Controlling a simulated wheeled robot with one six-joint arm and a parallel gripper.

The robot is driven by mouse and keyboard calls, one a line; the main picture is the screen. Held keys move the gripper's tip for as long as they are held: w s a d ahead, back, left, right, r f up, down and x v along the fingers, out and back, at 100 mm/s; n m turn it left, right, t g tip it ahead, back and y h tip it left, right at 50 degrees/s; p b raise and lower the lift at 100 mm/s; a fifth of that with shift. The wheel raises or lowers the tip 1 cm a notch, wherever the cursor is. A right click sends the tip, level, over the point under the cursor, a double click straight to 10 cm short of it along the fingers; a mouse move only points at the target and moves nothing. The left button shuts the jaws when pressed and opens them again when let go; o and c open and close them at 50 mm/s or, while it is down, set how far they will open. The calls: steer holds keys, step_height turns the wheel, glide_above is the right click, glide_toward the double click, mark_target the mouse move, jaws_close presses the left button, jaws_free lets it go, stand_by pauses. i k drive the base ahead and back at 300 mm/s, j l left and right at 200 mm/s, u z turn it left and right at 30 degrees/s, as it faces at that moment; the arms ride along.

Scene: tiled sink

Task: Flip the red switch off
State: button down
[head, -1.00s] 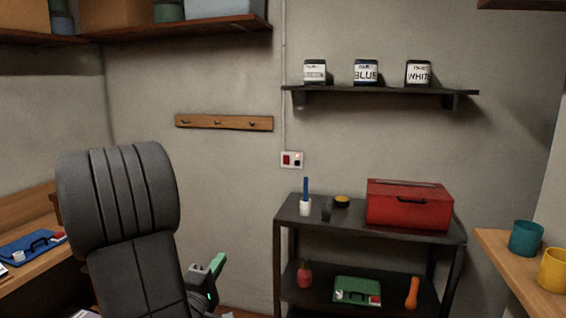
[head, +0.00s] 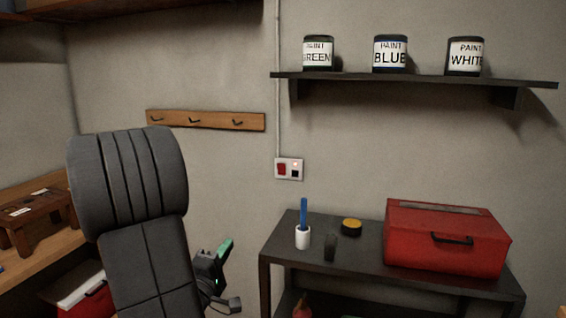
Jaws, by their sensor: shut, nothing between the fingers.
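The red switch (head: 282,169) is a small rocker on the left side of a pale wall plate (head: 289,178). A dark square and a small reddish light sit on the plate's right side. The rocker's tilt is too small to tell. My gripper (head: 225,246), with green fingers, is low in the view, below and left of the plate. Its fingers look closed together with nothing between them. It is apart from the switch.
A black workbench (head: 345,267) below the plate holds a white cup (head: 303,237) with a blue-handled tool, a yellow-topped tin (head: 352,227) and a red toolbox (head: 447,240). A hook rail (head: 205,120) is left of the plate. A shelf (head: 420,80) with paint tins is above right.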

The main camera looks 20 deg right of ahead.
mark_target(281, 167)
steer(key=i+l, duration=0.9)
steer(key=i, duration=0.15)
